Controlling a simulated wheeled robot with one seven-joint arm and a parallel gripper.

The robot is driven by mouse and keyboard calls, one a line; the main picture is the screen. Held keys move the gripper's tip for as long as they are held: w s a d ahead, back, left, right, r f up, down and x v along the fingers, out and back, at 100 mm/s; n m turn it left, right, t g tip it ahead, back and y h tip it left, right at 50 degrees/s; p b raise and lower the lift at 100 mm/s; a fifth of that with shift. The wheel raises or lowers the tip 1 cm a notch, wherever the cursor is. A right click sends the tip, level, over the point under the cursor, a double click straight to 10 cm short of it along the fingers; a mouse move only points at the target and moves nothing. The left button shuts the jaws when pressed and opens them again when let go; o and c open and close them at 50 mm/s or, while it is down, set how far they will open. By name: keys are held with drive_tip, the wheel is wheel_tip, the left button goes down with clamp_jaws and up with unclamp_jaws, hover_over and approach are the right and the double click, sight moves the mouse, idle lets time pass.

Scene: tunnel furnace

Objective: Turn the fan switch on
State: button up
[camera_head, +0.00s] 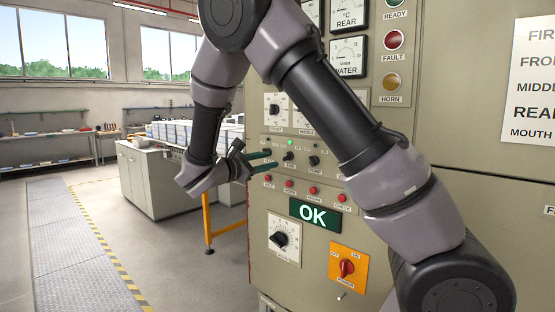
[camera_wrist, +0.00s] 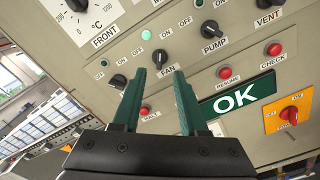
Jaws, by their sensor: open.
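The fan switch (camera_wrist: 160,58) is a small black knob above the label FAN, with OFF and ON marks by it. It also shows in the head view (camera_head: 289,156). A bright green lamp (camera_wrist: 147,36) sits just above it. I cannot tell for sure which mark the knob points to. My gripper (camera_wrist: 161,76) has its two green fingers apart and empty. In the wrist view the knob appears in the gap between the fingertips. In the head view my gripper (camera_head: 272,160) is close in front of the panel, just left of the knob; contact cannot be made out.
The pump switch (camera_wrist: 209,29) is to the right of the fan switch, and another black knob (camera_wrist: 118,82) is to its left. Red buttons (camera_head: 313,190), a green OK sign (camera_head: 315,213) and an orange switch plate (camera_head: 349,263) are below. The floor (camera_head: 170,250) at left is open.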

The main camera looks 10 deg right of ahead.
drive_tip(key=v, duration=0.3)
drive_tip(key=shift+d, duration=0.1)
drive_tip(key=s+d+m+g+y, duration=0.7)
drive_tip(key=s+d+m+g, duration=0.3)
drive_tip(key=d, duration=0.6)
drive_tip(key=s+a+r+m+t+y, duration=0.1)
drive_tip(key=s+r+m+t+y, duration=0.2)
drive_tip(key=s+m, duration=0.3)
drive_tip(key=s+r+m+t+y, duration=0.3)
drive_tip(key=s+r+m+y, duration=0.2)
drive_tip(key=s+m+y, duration=0.1)
drive_tip(key=shift+s+a+r+t+y, duration=0.3)
drive_tip(key=shift+s+a+r, duration=0.1)
drive_tip(key=shift+s, duration=0.2)
